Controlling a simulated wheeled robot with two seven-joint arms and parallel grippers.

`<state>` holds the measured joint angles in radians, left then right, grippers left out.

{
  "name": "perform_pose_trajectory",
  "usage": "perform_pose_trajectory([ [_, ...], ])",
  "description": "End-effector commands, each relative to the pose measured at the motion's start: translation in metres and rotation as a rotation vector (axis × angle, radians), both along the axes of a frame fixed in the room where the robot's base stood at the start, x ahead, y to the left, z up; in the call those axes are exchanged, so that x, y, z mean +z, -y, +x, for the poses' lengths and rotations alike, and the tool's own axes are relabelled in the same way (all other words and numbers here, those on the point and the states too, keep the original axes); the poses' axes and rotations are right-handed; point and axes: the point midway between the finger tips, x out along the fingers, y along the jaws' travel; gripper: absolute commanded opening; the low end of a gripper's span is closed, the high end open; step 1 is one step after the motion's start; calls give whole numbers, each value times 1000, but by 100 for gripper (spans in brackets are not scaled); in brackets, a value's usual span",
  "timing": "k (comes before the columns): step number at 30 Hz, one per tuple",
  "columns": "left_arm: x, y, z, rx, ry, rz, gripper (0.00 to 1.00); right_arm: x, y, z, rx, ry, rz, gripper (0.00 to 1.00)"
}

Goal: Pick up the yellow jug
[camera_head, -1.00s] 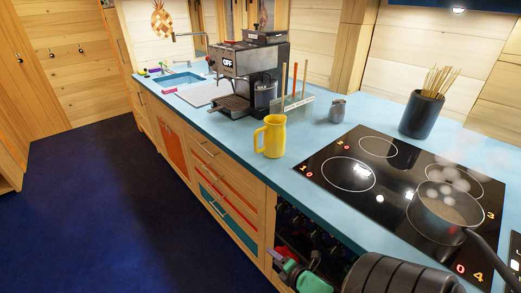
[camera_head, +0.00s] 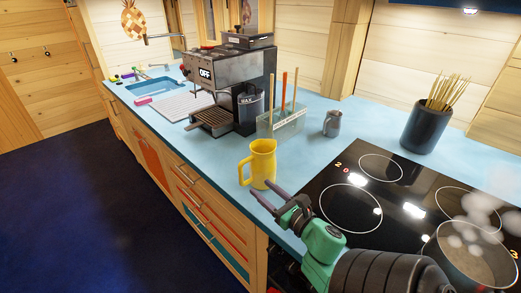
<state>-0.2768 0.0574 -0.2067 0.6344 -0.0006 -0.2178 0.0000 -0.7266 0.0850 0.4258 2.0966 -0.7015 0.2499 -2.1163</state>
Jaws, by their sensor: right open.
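The yellow jug (camera_head: 262,164) stands upright on the light blue counter near its front edge, with its handle facing left. My right gripper (camera_head: 266,197) is in front of and just below the jug in the picture. Its two dark fingers are apart with nothing between them, and they point up and left towards the jug's base. I cannot tell whether a fingertip touches the jug. My left gripper is not in view.
A black hob (camera_head: 385,200) with a steaming pan (camera_head: 468,252) lies to the right. Behind the jug stand a utensil holder (camera_head: 283,122), a small grey pitcher (camera_head: 332,124) and a coffee machine (camera_head: 228,85). A dark pot of sticks (camera_head: 426,122) stands further right.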

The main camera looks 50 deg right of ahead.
Motion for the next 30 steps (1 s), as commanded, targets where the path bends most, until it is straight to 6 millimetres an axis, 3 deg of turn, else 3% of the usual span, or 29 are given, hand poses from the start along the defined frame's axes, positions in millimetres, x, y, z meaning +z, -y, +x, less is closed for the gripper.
perform_pose_trajectory([
  [2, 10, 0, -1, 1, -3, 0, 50, 7, 1, 17, 4, 5, 0, 54],
  [6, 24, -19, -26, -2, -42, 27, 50, 7, 5, 55, 2, 4, 3, 54],
  [10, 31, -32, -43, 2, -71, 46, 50, 4, 8, 80, 1, 2, 3, 54],
  [21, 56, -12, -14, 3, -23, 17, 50, 2, 11, 137, 1, 1, 4, 54],
  [27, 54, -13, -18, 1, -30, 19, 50, -2, 11, 139, 0, -1, 3, 54],
  [28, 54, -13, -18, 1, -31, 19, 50, -2, 11, 139, 0, -1, 3, 51],
  [30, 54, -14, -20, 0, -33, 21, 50, -2, 11, 139, 0, -1, 3, 24],
])
